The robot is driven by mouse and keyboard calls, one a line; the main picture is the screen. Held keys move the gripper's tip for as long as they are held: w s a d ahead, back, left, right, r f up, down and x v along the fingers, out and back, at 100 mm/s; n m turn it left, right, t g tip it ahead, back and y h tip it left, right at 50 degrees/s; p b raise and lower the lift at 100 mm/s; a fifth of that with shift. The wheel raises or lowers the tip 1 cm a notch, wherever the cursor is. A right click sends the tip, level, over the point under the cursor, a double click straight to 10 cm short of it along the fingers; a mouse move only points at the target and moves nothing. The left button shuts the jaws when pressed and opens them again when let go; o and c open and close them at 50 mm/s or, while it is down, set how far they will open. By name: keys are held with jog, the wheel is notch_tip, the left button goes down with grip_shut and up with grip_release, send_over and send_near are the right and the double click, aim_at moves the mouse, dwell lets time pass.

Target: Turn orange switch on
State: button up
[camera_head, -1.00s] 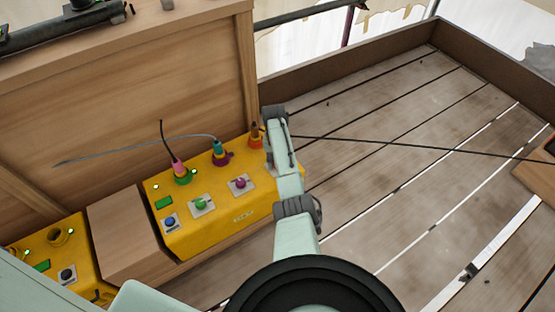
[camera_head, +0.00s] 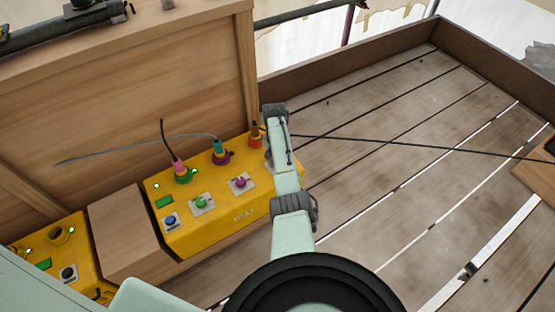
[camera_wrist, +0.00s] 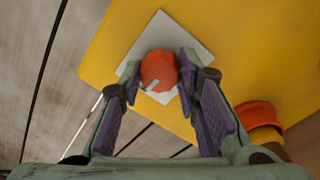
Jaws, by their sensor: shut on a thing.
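The orange switch (camera_wrist: 158,70) is a round knob with a pale pointer mark on its lower edge. It sits on a white square plate (camera_wrist: 161,30) on the yellow box (camera_wrist: 242,60). My gripper (camera_wrist: 159,78) has its two fingers on either side of the knob and is shut on it. The pointer mark is toward the lower left of the knob in the wrist view. In the head view, my arm (camera_head: 283,150) comes down over the right end of the yellow box (camera_head: 220,222) and hides the orange switch.
Green (camera_head: 201,203) and purple (camera_head: 240,182) knobs and a blue button (camera_head: 170,221) share the box. Cabled plugs, pink (camera_head: 178,164), teal (camera_head: 218,146) and orange (camera_head: 256,137), stand along its back. A wooden panel (camera_head: 130,95) rises behind. The plank floor to the right is mostly clear.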

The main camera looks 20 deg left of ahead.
jog(key=o, duration=1.2)
jog(key=shift+c, duration=0.2)
jog(key=shift+r, duration=0.1)
notch_tip(320, 180, up, 12)
jog(key=shift+a, duration=0.25)
